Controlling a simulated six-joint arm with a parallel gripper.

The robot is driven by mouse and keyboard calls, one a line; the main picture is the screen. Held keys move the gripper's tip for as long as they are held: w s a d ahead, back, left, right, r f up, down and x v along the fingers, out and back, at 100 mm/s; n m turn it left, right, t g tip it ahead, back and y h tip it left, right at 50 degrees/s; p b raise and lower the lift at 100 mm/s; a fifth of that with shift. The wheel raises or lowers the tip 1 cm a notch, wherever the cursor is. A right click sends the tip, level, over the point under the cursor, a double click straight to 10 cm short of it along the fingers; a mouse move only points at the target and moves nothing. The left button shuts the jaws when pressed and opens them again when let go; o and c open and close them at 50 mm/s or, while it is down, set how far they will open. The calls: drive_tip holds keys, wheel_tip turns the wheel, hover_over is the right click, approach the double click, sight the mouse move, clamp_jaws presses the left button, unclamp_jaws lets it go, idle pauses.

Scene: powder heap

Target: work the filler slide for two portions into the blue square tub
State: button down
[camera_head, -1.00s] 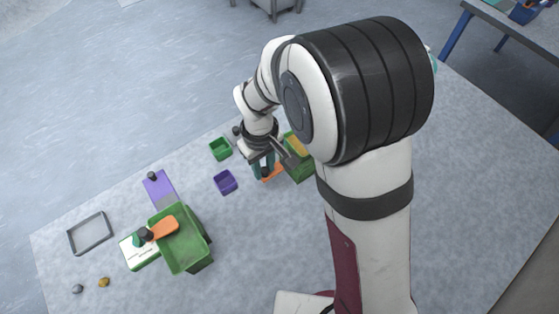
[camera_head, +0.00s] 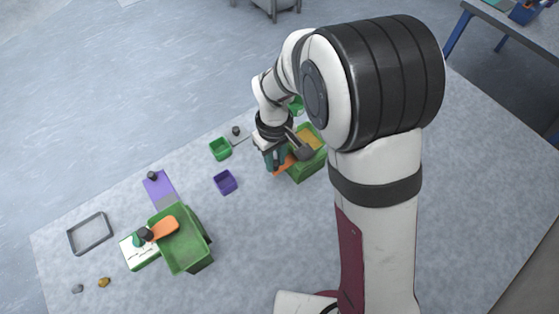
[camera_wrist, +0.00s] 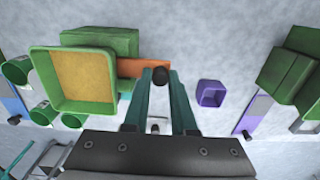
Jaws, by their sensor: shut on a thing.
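A green filler box (camera_head: 312,172) with tan powder (camera_head: 308,138) in its open top stands to the right of my gripper. It also shows in the wrist view (camera_wrist: 33,62). Its orange slide (camera_head: 284,164) sticks out toward my gripper. My gripper (camera_head: 275,168) is shut on the slide's dark knob (camera_wrist: 160,76), seen between the fingertips in the wrist view. A small violet-blue square tub (camera_head: 226,182) stands apart, left of the gripper, and looks empty. It also shows in the wrist view (camera_wrist: 210,93).
A second green box (camera_head: 205,258) with an orange slide (camera_head: 163,229) and dark knob stands at lower left, by a purple strip (camera_head: 160,187). A small green tub (camera_head: 219,148), a grey frame (camera_head: 89,234) and two small stones lie around. Bare table surrounds the violet-blue tub.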

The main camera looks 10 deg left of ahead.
sight(276, 163)
drive_tip(key=c, duration=0.8)
unclamp_jaws()
wheel_tip(276, 163, up, 8)
drive_tip(key=shift+f, duration=0.2)
drive_tip(key=s+d+r+m, duration=0.6)
drive_tip(key=s+d, duration=0.2)
drive_tip(key=d, duration=0.1)
drive_tip(key=s+d+m+y, duration=0.1)
drive_tip(key=s+d+m, duration=0.3)
drive_tip(key=s+m, duration=0.4)
drive_tip(key=s, duration=0.4)
drive_tip(key=shift+d+m+y, duration=0.2)
drive_tip(key=shift+m+y, duration=0.1)
drive_tip(key=shift+y, duration=0.1)
